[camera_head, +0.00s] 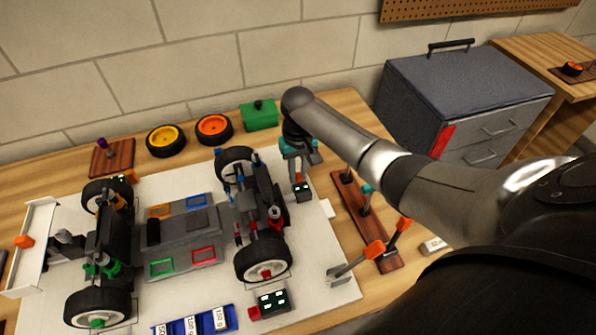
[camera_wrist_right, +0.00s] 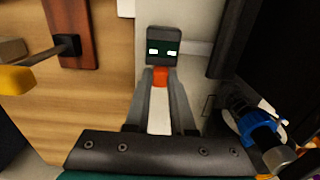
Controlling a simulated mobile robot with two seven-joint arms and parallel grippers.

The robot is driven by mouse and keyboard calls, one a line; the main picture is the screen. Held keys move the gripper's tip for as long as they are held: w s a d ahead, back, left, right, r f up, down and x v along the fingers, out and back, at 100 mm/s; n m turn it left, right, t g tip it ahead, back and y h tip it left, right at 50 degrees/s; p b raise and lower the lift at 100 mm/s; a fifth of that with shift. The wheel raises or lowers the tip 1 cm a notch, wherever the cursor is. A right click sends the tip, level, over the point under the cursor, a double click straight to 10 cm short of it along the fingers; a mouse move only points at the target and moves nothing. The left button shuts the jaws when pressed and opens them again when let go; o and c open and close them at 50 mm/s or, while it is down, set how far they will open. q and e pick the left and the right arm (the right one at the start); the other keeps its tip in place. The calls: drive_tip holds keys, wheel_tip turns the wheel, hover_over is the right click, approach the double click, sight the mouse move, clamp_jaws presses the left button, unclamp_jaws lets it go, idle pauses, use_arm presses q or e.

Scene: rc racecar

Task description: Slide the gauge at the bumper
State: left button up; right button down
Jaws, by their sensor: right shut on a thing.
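The gauge is a small dark block with a green face and two white marks (camera_head: 301,192), with an orange part above it. My right gripper (camera_head: 299,176) is shut on the orange part and holds the gauge upright at the car's right end. In the right wrist view the gauge's dark block (camera_wrist_right: 164,48) shows beyond the fingertips (camera_wrist_right: 160,80). The racecar chassis (camera_head: 183,228) stands on a white mat (camera_head: 318,240). I cannot clearly make out a bumper; a black wheel (camera_head: 263,258) and red-and-black parts are left of the gauge. My left gripper is not in view.
Loose wheels (camera_head: 213,129) and a green box (camera_head: 260,116) are behind.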

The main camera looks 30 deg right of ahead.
idle(0.7)
drive_tip(key=shift+w+a+r+p, duration=0.1)
drive_tip(key=shift+w+a+p, duration=0.1)
drive_tip(key=shift+a+p, duration=0.45)
drive_tip(key=shift+w+a+p, duration=0.15)
drive_tip(key=shift+a+p, duration=0.15)
drive_tip(key=shift+a, duration=0.6)
drive_tip(key=c, duration=0.8)
unclamp_jaws()
drive_tip(key=shift+a, duration=0.1)
drive_tip(key=shift+o, duration=0.2)
